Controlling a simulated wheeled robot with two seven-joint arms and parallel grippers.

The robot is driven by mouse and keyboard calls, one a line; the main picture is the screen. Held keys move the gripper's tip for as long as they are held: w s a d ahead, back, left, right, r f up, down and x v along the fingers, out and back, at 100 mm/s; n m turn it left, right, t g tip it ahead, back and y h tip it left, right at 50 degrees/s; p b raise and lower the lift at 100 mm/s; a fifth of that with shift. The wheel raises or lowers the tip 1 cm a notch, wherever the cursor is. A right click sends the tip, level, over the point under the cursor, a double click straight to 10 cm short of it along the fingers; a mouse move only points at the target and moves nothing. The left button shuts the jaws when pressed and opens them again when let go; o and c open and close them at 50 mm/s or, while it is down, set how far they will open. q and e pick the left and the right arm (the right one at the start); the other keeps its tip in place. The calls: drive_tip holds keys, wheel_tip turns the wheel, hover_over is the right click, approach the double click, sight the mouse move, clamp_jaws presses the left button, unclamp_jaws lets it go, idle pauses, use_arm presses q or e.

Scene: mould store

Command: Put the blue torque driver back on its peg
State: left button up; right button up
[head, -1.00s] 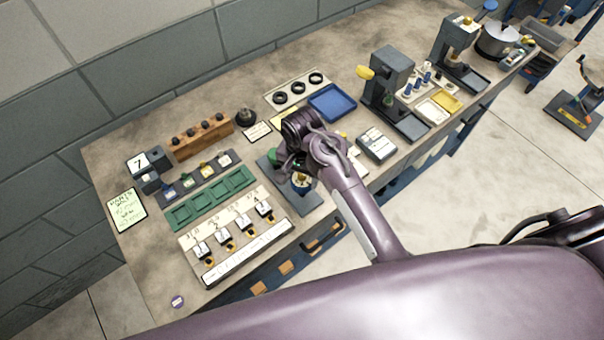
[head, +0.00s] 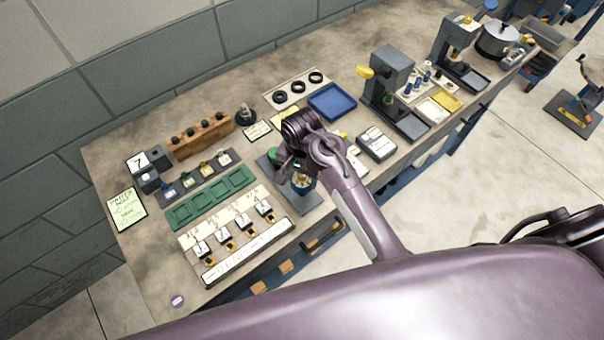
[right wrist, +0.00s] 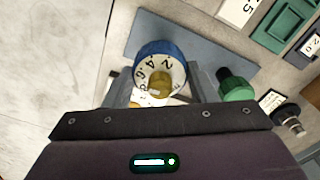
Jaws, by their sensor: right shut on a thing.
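The blue torque driver (right wrist: 149,50) has a blue rim, a white numbered dial and a gold knob in the middle. It is between the fingers of my right gripper (right wrist: 160,96), which is shut on it. In the head view, my right gripper (head: 296,178) is over the blue-grey plate (head: 312,202) near the bench's front edge and hides most of the driver. A green driver (right wrist: 236,86) stands beside it on the plate. The peg is hidden, and I cannot tell whether the driver is on it. My left gripper is not in view.
A green tray (head: 184,213) and a board of numbered tags (head: 191,239) lie to the left. A black knob-like thing (head: 244,116) stands behind. A blue tray (head: 332,102), a grey box (head: 376,144) and a grey press (head: 391,72) are to the right.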

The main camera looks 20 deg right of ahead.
drive_tip(key=shift+f, duration=0.7)
drive_tip(key=o, duration=1.6)
drive_tip(key=shift+c, duration=0.2)
drive_tip(key=shift+r, duration=3.75)
